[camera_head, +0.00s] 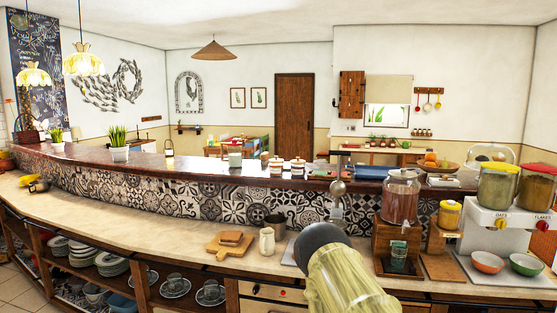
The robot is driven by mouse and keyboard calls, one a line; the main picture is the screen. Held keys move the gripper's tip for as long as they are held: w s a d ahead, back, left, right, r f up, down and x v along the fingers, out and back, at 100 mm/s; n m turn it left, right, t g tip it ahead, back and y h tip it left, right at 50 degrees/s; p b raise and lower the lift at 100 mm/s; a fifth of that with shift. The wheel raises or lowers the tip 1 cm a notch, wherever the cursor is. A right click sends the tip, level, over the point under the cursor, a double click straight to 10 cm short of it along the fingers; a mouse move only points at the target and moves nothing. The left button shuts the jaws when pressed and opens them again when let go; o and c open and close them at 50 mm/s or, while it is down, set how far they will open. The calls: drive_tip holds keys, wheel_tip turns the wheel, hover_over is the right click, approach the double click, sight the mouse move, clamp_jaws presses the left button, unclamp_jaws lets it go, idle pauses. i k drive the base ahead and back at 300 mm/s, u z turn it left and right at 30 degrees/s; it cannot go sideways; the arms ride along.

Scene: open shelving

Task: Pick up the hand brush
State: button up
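I cannot make out a hand brush anywhere in the head view. It may be hidden or too small to tell. A pale yellow-green, rounded link with a dark end rises from the bottom edge, right of the middle; it looks like part of my own arm and hides some of the counter and the shelves behind it. My gripper is not in view, so its state does not show.
A long curved counter (185,213) crosses the view, with open shelves of plates (113,259) below. Drink and cereal dispensers (497,186) and bowls (487,262) crowd the right.

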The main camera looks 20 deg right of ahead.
sight(263, 158)
drive_tip(key=z, duration=0.8)
drive_tip(key=i, duration=1.55)
drive_tip(key=u, duration=0.85)
drive_tip(key=i, duration=0.55)
drive_tip(key=u, duration=0.6)
